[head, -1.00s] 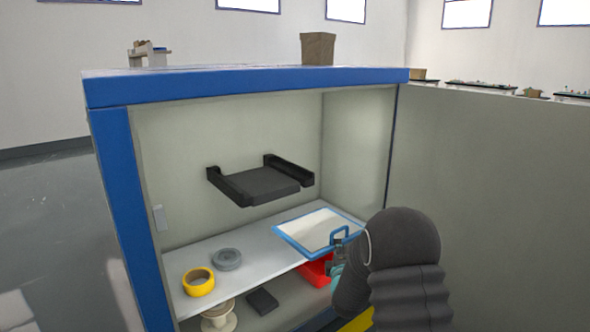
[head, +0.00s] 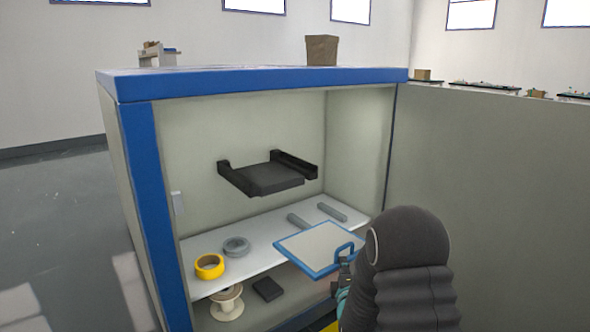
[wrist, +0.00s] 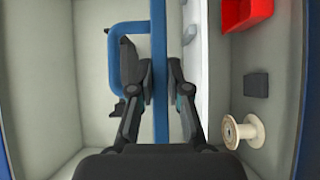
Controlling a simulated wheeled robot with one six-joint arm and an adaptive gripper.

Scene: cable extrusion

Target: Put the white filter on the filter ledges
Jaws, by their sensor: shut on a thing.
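The white filter (head: 318,244) is a flat white panel with a blue rim and a blue handle (head: 345,251). My gripper (head: 344,266) is shut on the filter at its handle side and holds it, tilted, at the shelf's front edge. In the wrist view, the fingers (wrist: 154,75) close around a blue bar (wrist: 160,125); the white face is seen edge-on and hidden. Black ledges (head: 298,163) with a dark slab (head: 265,179) between them are mounted on the cabinet's back wall. Two grey bars (head: 332,211) lie on the shelf behind the filter.
The white shelf (head: 262,226) holds a yellow tape roll (head: 209,266) and a grey roll (head: 236,246). Below are a cream spool (head: 227,302) and dark block (head: 267,289); a red bin (wrist: 243,14) shows in the wrist view. The cabinet's blue post (head: 150,210) stands left.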

